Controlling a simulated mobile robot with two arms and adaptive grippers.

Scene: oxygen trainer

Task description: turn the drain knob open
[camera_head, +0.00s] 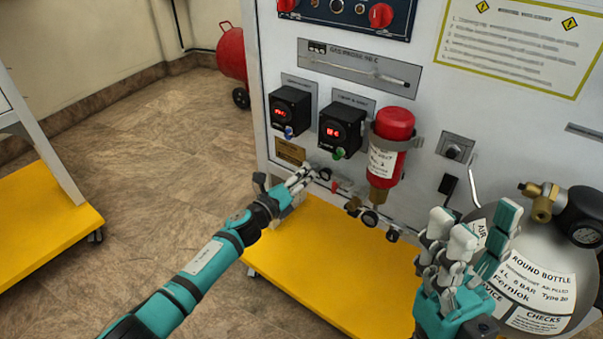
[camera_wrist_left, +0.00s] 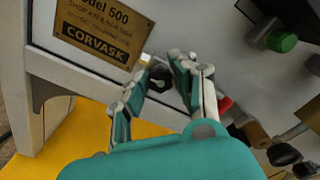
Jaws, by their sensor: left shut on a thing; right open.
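A small black knob, which looks like the drain knob (camera_head: 324,173), sits low on the front of the white panel, below the two black display boxes. In the left wrist view the knob (camera_wrist_left: 160,76) is between my left gripper's fingertips, partly hidden by them. My left gripper (camera_head: 303,176) is shut on it; its fingers also show in the left wrist view (camera_wrist_left: 165,80). My right gripper (camera_head: 472,232) is open and empty, in front of the round grey bottle at the right.
A red-handled valve (camera_head: 342,184) sits just right of the knob. A red cylinder (camera_head: 391,140) hangs from the panel above dark fittings. The round bottle (camera_head: 535,275) stands at the right. A yellow base shelf (camera_head: 330,250) lies below.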

